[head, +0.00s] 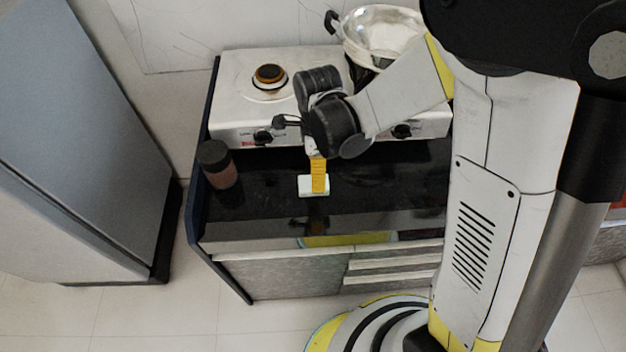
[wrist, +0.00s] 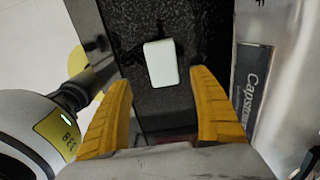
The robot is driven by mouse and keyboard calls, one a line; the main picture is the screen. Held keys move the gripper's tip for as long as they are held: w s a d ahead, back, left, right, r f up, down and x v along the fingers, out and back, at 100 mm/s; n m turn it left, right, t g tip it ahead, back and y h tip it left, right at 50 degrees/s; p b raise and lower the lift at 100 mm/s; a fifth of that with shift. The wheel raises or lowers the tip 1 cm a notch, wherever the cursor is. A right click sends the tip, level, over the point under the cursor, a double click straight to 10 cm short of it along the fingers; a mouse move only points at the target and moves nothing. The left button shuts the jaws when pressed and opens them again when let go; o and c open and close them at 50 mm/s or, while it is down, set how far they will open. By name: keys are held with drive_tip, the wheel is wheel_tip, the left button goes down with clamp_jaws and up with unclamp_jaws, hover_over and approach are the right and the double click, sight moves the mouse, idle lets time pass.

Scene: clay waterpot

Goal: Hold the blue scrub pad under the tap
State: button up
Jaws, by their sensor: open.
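A small pale, nearly white block (head: 306,187) lies on the black counter; it also shows in the wrist view (wrist: 161,63). I see no blue on it, and cannot tell whether it is the scrub pad. My gripper (head: 319,186) points down at the block, its yellow finger overlapping it in the head view. In the wrist view my gripper (wrist: 160,82) is open and empty, with the block beyond and between the fingertips. I cannot tell whether they touch it. No tap is in view.
A dark-lidded jar (head: 220,168) stands at the counter's left. Behind is a gas stove (head: 235,90), with a metal pan (head: 385,35) on its right burner. A grey cabinet or fridge (head: 85,120) stands left. The black counter (head: 265,205) is clear around the block.

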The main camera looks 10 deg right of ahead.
drive_tip(key=f+b, duration=0.1)
drive_tip(key=f, duration=0.1)
drive_tip(key=f+b, duration=0.1)
drive_tip(key=f, duration=0.1)
drive_tip(key=f+b, duration=0.1)
drive_tip(key=f, duration=0.2)
drive_tip(key=shift+w+a, duration=0.3)
drive_tip(key=shift+r, duration=0.15)
drive_tip(key=c, duration=1)
wheel_tip(320, 180, up, 10)
drive_tip(key=p, duration=0.4)
drive_tip(key=shift+w+d+n, duration=0.15)
drive_tip(key=shift+d+n, duration=0.4)
drive_tip(key=shift+n, duration=0.15)
drive_tip(key=shift+w+d+n, duration=0.35)
drive_tip(key=shift+d+n, duration=1.75)
drive_tip(key=shift+n, duration=0.75)
drive_tip(key=shift+w+d+n, duration=0.3)
drive_tip(key=shift+d+n, duration=1.8)
drive_tip(key=shift+n, duration=0.7)
drive_tip(key=shift+w+d+n, duration=0.35)
drive_tip(key=shift+d+n, duration=1.75)
drive_tip(key=shift+n, duration=0.75)
